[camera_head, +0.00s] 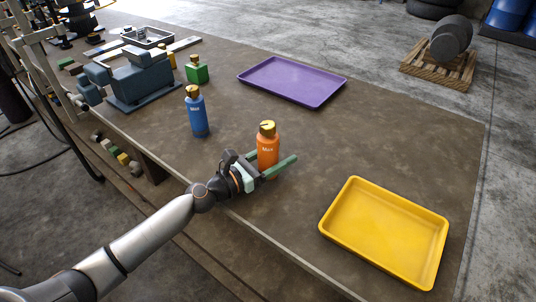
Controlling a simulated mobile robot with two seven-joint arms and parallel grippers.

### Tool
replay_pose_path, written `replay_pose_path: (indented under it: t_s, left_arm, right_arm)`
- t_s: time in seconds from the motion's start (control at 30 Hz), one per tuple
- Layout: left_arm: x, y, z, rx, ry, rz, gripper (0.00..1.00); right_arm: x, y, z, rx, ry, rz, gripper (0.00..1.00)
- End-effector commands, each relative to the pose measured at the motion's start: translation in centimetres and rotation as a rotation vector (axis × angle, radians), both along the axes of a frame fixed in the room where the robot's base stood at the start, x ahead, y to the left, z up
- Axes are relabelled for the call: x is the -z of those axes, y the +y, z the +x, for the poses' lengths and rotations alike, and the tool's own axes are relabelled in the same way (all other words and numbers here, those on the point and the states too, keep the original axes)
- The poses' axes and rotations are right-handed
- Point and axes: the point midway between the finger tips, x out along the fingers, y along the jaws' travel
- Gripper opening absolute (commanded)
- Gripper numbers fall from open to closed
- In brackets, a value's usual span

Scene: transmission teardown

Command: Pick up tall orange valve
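The tall orange valve (268,144) stands upright on the brown table, with a gold top and the word "Max" on its side. My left gripper (272,164) reaches it from the front left. Its two green fingers lie on either side of the valve, one behind and left, one in front and right. The fingers are spread, and I cannot tell whether either one touches the valve. The valve's lower part is partly hidden by the gripper. My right gripper is not in view.
A blue bottle-like valve (196,112) stands behind and left of the orange one. A purple tray (292,82) lies at the back and a yellow tray (384,232) at the right, both empty.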

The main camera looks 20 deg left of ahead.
Motion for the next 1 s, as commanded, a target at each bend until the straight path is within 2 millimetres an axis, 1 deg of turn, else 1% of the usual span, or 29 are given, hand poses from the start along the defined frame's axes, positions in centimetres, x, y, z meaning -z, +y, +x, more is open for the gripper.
replay_pose_path:
  t_s: [0.03, 0.07, 0.57, 0.8, 0.83, 1.0]
  left_arm:
    - [0.01, 0.02, -0.01, 0.000, 0.000, 0.000, 0.61]
    - [0.01, 0.01, -0.02, 0.000, 0.000, 0.000, 0.57]
    - [0.02, 0.02, -0.02, 0.000, 0.001, 0.001, 0.01]
    - [0.03, 0.02, -0.02, 0.000, 0.001, 0.001, 0.00]
    - [-0.36, 0.02, 0.06, -0.001, -0.006, -0.002, 0.00]
    - [-0.35, 0.03, 0.07, -0.001, -0.006, -0.002, 0.00]
  right_arm:
    - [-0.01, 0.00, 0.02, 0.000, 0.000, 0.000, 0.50]
    - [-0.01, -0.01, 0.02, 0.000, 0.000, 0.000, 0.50]
    - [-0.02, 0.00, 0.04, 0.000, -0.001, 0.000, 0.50]
    - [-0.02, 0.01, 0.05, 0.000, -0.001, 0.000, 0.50]
    - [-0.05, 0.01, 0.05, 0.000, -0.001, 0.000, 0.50]
    - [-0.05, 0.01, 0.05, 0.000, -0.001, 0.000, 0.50]
